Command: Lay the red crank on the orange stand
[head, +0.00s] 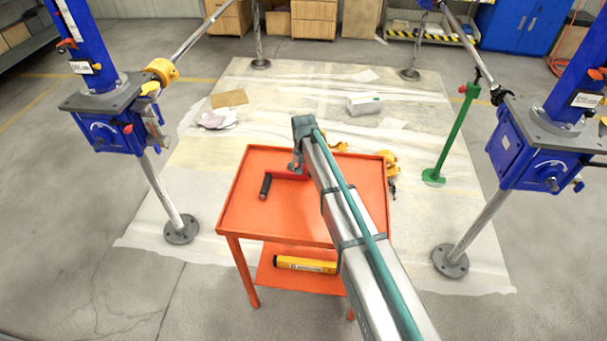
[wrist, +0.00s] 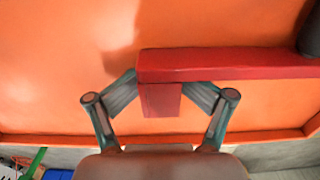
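The orange stand (head: 270,228) is a small table with a rimmed top, in the middle of the head view. The red crank (head: 288,175), with a black grip (head: 265,186), is over the left-middle part of the top. In the wrist view the red crank (wrist: 225,65) runs to the right, with a red block pointing down between my fingers. My gripper (wrist: 160,92) has a finger against each side of this block. In the head view my gripper (head: 297,166) is low over the stand. I cannot tell whether the crank touches the top.
A yellow tool (head: 305,265) lies on the stand's lower shelf. Blue screw jacks (head: 112,128) (head: 535,150) stand left and right. A green post (head: 452,140) and yellow parts (head: 388,160) are behind the stand to the right. The stand's left front top is clear.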

